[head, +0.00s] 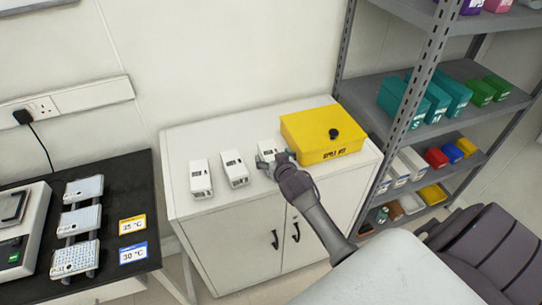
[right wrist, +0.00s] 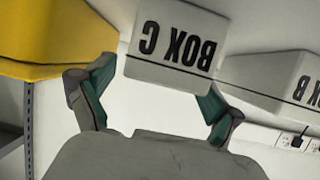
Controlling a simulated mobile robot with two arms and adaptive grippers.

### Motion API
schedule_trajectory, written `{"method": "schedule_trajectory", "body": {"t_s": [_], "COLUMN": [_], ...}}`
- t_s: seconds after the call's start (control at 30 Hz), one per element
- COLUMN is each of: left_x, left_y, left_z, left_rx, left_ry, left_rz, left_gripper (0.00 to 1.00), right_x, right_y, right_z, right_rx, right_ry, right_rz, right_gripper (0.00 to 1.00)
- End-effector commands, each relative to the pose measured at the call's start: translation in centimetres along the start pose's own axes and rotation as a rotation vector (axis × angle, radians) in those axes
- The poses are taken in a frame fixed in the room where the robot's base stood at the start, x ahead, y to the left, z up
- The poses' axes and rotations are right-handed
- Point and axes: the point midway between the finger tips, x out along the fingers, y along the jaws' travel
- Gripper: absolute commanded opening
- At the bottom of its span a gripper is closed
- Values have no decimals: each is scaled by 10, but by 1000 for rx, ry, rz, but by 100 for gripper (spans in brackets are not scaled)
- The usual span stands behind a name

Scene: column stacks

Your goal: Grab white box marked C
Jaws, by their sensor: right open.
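The white box marked C (right wrist: 172,48) shows upside down in the right wrist view, with "BOX C" printed on its face. In the head view it is the rightmost white box (head: 268,148) on the cabinet, partly hidden by my gripper. My right gripper (head: 269,166) is at its front, and in the wrist view its open fingers (right wrist: 152,97) lie to either side of the box's near end. I cannot tell if they touch it. My left gripper is not in view.
The white box marked B (right wrist: 275,80) stands beside box C, with another white box (head: 201,180) further left. A yellow kit box (head: 305,132) stands close on the right. All are on the white cabinet (head: 255,225). A grey shelf rack (head: 378,92) stands right.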

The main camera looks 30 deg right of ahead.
Motion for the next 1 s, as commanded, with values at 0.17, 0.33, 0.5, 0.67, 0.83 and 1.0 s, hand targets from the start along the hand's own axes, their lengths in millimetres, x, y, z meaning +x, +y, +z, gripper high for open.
{"method": "schedule_trajectory", "body": {"t_s": [0.17, 0.33, 0.5, 0.67, 0.83, 1.0], "left_x": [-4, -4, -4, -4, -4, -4], "left_y": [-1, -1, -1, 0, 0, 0], "left_z": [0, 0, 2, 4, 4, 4], "left_rx": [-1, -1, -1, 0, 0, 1], "left_ry": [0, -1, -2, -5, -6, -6], "left_rz": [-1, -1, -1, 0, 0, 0], "left_gripper": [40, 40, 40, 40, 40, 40], "right_x": [21, 26, 25, 25, 25, 25], "right_y": [1, 0, 0, 0, 0, 0], "right_z": [-1, -1, 0, 0, 0, 0], "right_rx": [-1, -1, -1, -1, -1, -1], "right_ry": [0, 1, 0, 0, -1, 0], "right_rz": [1, 0, 0, 0, 0, 0], "right_gripper": [92, 92, 87, 60, 32, 16]}}
